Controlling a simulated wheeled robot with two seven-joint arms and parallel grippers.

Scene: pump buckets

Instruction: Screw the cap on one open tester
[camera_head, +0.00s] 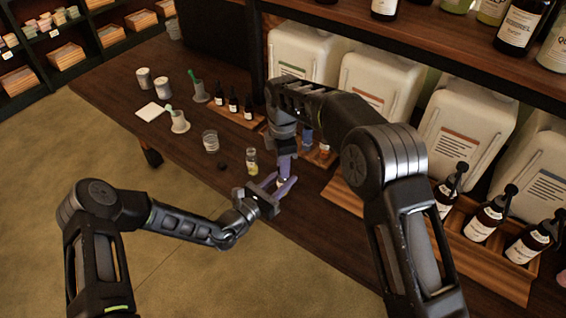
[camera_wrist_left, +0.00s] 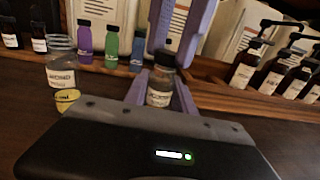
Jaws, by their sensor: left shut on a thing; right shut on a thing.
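A small clear tester bottle with a pale label (camera_wrist_left: 159,97) stands between the purple fingers of my left gripper (camera_head: 284,187), which is shut on it; in the head view the fingers mostly hide it. A dark cap (camera_wrist_left: 165,60) sits at the top of this bottle. My right gripper (camera_head: 286,165) reaches down from above, and its purple fingers are shut on the cap. Whether the cap is fully seated cannot be told. Another clear tester (camera_head: 252,161) with a label stands close by; it also shows in the left wrist view (camera_wrist_left: 61,72).
A small dark cap-like piece (camera_head: 222,166) lies on the wooden counter near a glass jar (camera_head: 210,141). Dark bottles (camera_head: 233,103) and grey cups (camera_head: 180,122) stand farther back. White canisters (camera_head: 378,82) and pump bottles (camera_head: 487,217) line the right side.

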